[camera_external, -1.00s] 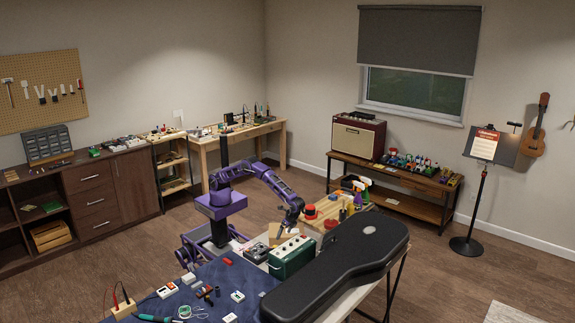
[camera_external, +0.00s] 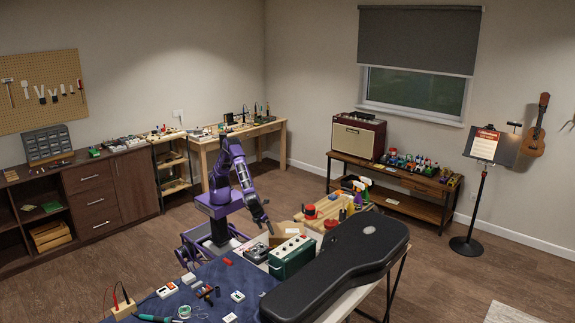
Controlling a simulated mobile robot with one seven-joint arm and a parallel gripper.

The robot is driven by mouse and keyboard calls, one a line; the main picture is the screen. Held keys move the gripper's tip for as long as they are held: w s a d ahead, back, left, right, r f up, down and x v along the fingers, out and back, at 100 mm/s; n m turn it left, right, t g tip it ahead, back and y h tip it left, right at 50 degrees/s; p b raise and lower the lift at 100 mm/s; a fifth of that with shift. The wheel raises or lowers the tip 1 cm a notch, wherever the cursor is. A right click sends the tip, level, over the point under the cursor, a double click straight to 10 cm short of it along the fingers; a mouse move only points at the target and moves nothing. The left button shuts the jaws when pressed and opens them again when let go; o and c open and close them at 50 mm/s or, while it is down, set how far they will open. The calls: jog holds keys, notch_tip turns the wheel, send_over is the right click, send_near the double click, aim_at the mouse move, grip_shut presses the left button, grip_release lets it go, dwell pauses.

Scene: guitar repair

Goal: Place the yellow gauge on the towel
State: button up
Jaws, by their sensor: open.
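My gripper (camera_external: 268,229) points down above the back of the near worktable, just behind the green box. It is open, and nothing shows between its small fingers. A dark blue cloth (camera_external: 240,290), which may be the towel, covers the front left of this table. I cannot pick out the yellow gauge for sure. Small yellow items (camera_external: 351,208) stand at the table's back right among tools, too small to identify.
The green box (camera_external: 291,257) with a white top stands between my gripper and the black guitar case (camera_external: 340,266). A red-topped item (camera_external: 310,212) stands behind it. Small parts, a green-handled tool (camera_external: 155,318) and a wooden block with leads (camera_external: 123,309) lie on the cloth.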

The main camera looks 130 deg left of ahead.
jog(key=b+x, duration=0.1)
jog(key=x, duration=1)
jog(key=shift+w+b+x, duration=0.15)
jog(key=shift+b+x, duration=0.2)
jog(key=shift+x, duration=1.25)
jog(key=shift+w+b+x, duration=0.15)
jog(key=shift+b+x, duration=0.15)
jog(key=shift+x, duration=1.3)
jog(key=shift+r, duration=0.15)
grip_shut()
